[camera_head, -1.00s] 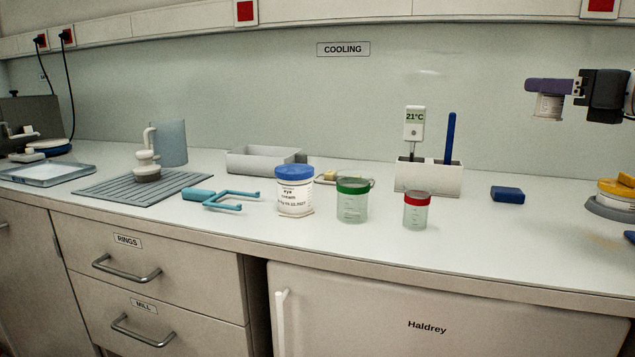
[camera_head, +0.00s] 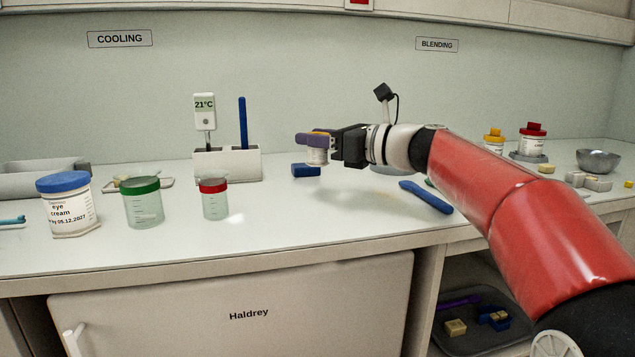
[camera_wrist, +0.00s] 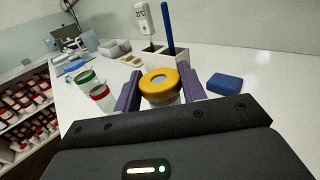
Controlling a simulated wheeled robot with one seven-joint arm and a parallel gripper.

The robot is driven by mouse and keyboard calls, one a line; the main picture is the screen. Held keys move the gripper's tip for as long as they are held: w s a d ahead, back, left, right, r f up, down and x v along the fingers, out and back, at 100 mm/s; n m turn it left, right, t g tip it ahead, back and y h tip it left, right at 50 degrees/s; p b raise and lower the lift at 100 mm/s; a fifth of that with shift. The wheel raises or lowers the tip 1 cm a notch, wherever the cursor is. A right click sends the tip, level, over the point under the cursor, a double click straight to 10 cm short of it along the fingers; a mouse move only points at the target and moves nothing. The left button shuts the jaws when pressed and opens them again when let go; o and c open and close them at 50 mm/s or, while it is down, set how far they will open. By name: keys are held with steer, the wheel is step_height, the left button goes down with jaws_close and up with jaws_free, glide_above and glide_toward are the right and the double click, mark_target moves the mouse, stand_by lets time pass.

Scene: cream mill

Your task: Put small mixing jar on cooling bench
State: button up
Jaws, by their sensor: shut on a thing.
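My gripper (camera_head: 315,138) has purple fingers shut on the small mixing jar (camera_head: 317,156). The jar has a pale body, and its yellow-orange lid shows in the wrist view (camera_wrist: 160,82) between the two fingers. The jar looks upright and is held above the cooling bench (camera_head: 270,215), the white worktop under the COOLING sign (camera_head: 119,38). In the head view it overlaps a blue block (camera_head: 305,170). The jar's underside is hidden in the wrist view, so its exact height is unclear.
A blue-lidded cream jar (camera_head: 68,205), a green-lidded jar (camera_head: 143,204) and a red-lidded jar (camera_head: 215,200) stand towards the left. Behind them is a white holder (camera_head: 228,165) with a thermometer and blue stick. The worktop right of the red-lidded jar has free room.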

steer(key=shift+f+b, duration=0.65)
steer(key=shift+f, duration=2.65)
steer(key=shift+f, duration=0.2)
steer(key=o, duration=1)
steer(key=shift+r, duration=0.1)
steer(key=shift+c, duration=0.2)
steer(key=shift+r, duration=0.15)
steer(key=v, duration=1.2)
steer(key=shift+b, duration=0.35)
